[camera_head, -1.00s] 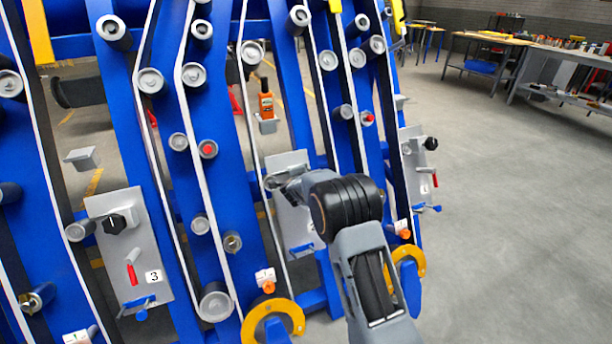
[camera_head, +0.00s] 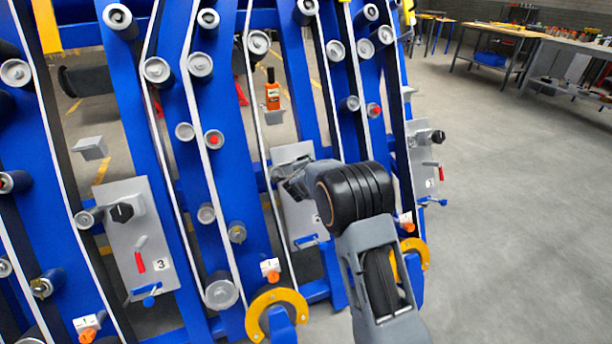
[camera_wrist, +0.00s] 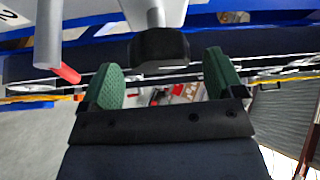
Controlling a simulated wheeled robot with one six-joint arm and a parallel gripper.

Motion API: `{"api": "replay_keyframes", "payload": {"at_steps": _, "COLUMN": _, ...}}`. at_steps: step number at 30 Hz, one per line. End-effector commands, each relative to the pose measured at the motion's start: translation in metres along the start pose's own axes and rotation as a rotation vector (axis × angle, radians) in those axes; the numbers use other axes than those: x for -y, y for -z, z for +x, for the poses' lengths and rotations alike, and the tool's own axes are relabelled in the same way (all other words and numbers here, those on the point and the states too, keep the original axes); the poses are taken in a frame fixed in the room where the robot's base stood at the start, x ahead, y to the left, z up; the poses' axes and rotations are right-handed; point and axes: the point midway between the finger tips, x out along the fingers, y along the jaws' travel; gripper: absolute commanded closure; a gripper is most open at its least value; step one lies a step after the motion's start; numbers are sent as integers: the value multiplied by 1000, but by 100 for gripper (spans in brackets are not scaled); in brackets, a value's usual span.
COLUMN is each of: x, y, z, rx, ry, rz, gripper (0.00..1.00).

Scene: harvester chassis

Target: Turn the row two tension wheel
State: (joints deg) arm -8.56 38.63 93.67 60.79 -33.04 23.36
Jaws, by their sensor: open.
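The row two panel (camera_head: 306,215) is a grey plate in the middle of the head view, partly hidden behind my arm. In the wrist view, its black knob (camera_wrist: 158,50) stands out from the plate on a grey shaft, which I take to be the tension wheel. My gripper (camera_wrist: 165,66) is open, with one green finger on each side of the knob and a gap on both sides. The knob is hidden in the head view, where my gripper (camera_head: 292,183) is small at the panel. A red-tipped lever (camera_wrist: 65,72) is left of the knob in the wrist view.
The row three panel (camera_head: 138,238), with a black knob and red lever, stands to the left. Another similar panel (camera_head: 424,155) stands to the right. Blue frames with belts and rollers surround my arm. An orange bottle (camera_head: 272,92) stands behind. Open floor lies right.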

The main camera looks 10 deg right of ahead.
Motion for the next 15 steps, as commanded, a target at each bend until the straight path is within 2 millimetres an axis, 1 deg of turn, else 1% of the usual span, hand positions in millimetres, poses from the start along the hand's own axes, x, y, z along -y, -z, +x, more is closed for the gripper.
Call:
{"api": "replay_keyframes", "payload": {"at_steps": 1, "x": 2, "y": 0, "z": -12, "rx": 2, "ry": 1, "rz": 0, "gripper": 13}}
{"api": "replay_keyframes", "payload": {"at_steps": 6, "x": 2, "y": 0, "z": -48, "rx": 2, "ry": 1, "rz": 0, "gripper": 13}}
{"api": "replay_keyframes", "payload": {"at_steps": 12, "x": 2, "y": 1, "z": -82, "rx": 0, "ry": 2, "rz": 1, "gripper": 13}}
{"api": "replay_keyframes", "payload": {"at_steps": 15, "x": 2, "y": 1, "z": -93, "rx": 0, "ry": 0, "rz": 2, "gripper": 13}}
